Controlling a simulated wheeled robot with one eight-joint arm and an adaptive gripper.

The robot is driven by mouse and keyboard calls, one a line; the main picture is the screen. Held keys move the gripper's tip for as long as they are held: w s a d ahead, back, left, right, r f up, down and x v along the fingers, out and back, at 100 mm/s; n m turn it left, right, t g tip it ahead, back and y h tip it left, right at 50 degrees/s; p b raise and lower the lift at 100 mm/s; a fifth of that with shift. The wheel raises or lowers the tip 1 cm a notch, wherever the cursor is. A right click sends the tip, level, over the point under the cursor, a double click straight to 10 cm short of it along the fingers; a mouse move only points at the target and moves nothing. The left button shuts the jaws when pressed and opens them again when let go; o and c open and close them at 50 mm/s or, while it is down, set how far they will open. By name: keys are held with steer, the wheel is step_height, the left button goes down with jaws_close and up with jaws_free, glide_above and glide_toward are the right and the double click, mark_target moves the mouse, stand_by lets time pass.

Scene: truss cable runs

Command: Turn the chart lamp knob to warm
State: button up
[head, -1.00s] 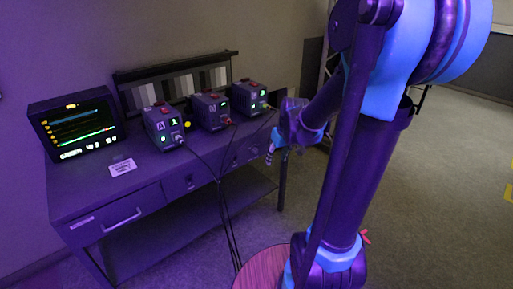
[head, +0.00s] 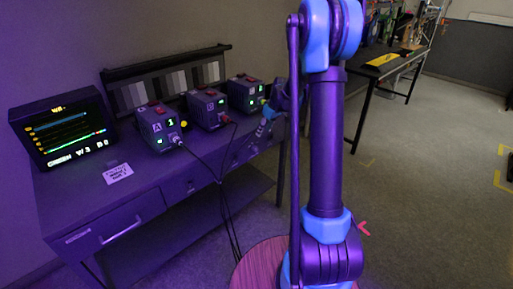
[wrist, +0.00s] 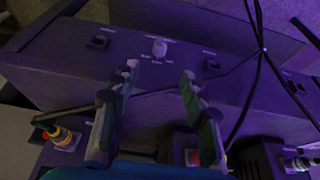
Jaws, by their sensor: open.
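The knob (wrist: 159,48) is a small pale knob on the dark front panel of the desk (wrist: 75,75), with small white marks around it, too small to read. It shows in the wrist view just beyond the fingertips. My gripper (wrist: 159,72) is open and empty, with one finger on each side of the knob's line. The fingers appear apart from the knob. In the head view my gripper (head: 266,124) is small, at the right part of the desk front. I cannot make out the knob clearly there.
Three boxes with green displays (head: 158,126) stand on the desk, with cables hanging in front. A monitor (head: 65,128) is at left and a grey-strip chart (head: 170,84) is behind. Black cables (wrist: 255,75) cross the wrist view at right. Floor at right is open.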

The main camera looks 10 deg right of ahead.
mark_target(256, 147)
steer(key=x, duration=1.3)
steer(key=shift+f, duration=0.4)
steer(key=shift+c, duration=0.2)
jaws_close()
